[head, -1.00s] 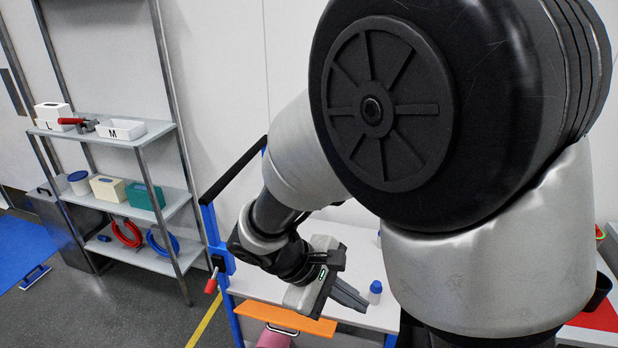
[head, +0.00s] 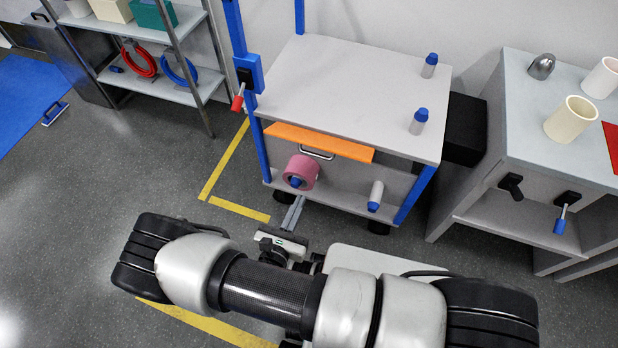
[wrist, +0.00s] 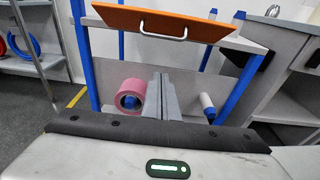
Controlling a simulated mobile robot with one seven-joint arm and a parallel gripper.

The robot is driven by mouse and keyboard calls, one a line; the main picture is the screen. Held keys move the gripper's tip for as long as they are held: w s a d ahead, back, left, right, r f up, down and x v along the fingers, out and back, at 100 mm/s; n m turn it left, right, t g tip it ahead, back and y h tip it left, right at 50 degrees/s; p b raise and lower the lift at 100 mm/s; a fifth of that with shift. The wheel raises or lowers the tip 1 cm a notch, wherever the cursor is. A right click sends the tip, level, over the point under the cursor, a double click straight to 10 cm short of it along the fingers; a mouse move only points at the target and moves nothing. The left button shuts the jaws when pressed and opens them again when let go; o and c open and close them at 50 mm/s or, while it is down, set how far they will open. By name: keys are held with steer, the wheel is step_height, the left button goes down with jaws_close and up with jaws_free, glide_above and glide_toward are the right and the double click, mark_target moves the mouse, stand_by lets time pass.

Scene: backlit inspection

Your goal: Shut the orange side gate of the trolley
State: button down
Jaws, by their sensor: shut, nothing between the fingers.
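The trolley (head: 350,88) has a pale grey top and blue posts. Its orange side gate (head: 320,142) is on the near side, just under the top's edge, and shows as a narrow slanted panel with a metal handle (head: 317,155). In the wrist view the orange gate (wrist: 165,24) juts out toward me, apart from the upright line of the frame. My gripper (head: 292,213) is shut and empty, its fingers pointing at the trolley's lower front, below the gate. In the wrist view my fingers (wrist: 161,97) are together, with the gate above them, not visibly touching.
A pink roll (head: 302,172) and a white blue-capped bottle (head: 376,195) are on the trolley's lower shelf, near my fingers. A red-handled lever (head: 238,98) is on the left post. A grey bench (head: 480,205) stands right.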

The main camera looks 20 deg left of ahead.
mark_target(319, 147)
steer(key=w+d+r+b, duration=0.1)
steer(key=w+r, duration=0.1)
steer(key=w, duration=0.9)
steer(key=shift+r, duration=0.2)
steer(key=shift+a+r+g, duration=0.1)
steer(key=shift+r+g, duration=0.2)
steer(key=shift+r, duration=0.1)
stand_by(0.5)
